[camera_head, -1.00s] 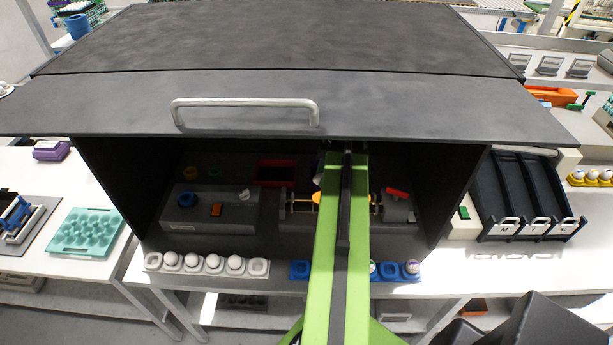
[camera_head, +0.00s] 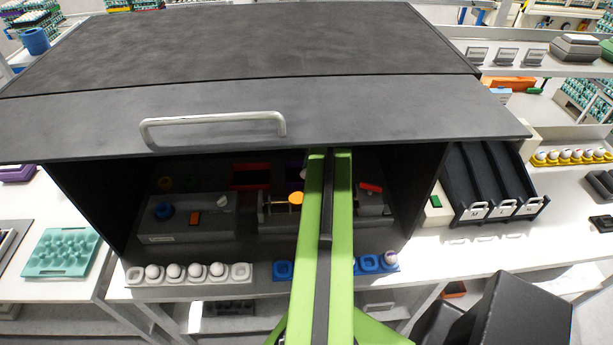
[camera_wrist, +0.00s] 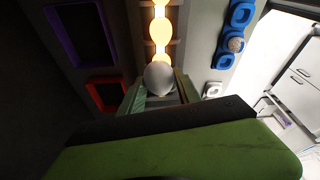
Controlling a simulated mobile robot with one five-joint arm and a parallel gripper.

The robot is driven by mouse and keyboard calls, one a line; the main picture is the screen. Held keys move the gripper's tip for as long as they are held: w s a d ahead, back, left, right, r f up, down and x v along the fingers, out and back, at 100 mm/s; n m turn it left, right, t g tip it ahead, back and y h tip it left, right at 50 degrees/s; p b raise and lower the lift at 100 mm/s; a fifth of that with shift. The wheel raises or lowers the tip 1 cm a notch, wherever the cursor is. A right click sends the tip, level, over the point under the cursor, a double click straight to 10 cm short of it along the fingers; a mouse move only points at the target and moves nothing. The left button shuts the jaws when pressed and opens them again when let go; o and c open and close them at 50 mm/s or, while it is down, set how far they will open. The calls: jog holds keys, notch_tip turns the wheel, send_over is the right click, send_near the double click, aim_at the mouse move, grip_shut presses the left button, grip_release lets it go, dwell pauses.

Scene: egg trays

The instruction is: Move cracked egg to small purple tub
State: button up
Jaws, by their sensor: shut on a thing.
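My gripper (camera_wrist: 160,82) is shut on a white egg (camera_wrist: 159,77) in the wrist view. No crack can be made out on the side that shows. The small purple tub (camera_wrist: 103,15) is a dark opening with a purple rim at the upper left of the wrist view, apart from the egg. In the head view only a sliver of the purple tub (camera_head: 293,164) shows inside the dark cabinet, left of my green arm. My arm hides most of my gripper there.
A red tub (camera_head: 249,166) sits beside the purple one. A device with lit orange rollers (camera_wrist: 160,30) is close beyond the egg. White egg cups (camera_head: 133,275) and blue egg cups (camera_head: 283,270) line the cabinet's front. The cabinet's raised lid (camera_head: 350,112) hangs above my arm.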

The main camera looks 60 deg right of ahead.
jog(key=w+d+f+b, duration=1)
jog(key=w+d, duration=0.1)
jog(key=d, duration=0.4)
jog(key=shift+w, duration=0.3)
jog(key=shift+d, duration=0.1)
jog(key=shift+f+b, duration=1.8)
jog(key=shift+f+b, duration=2.8)
jog(key=shift+b, duration=0.05)
dwell(0.7)
dwell(0.4)
jog(key=o, duration=0.8)
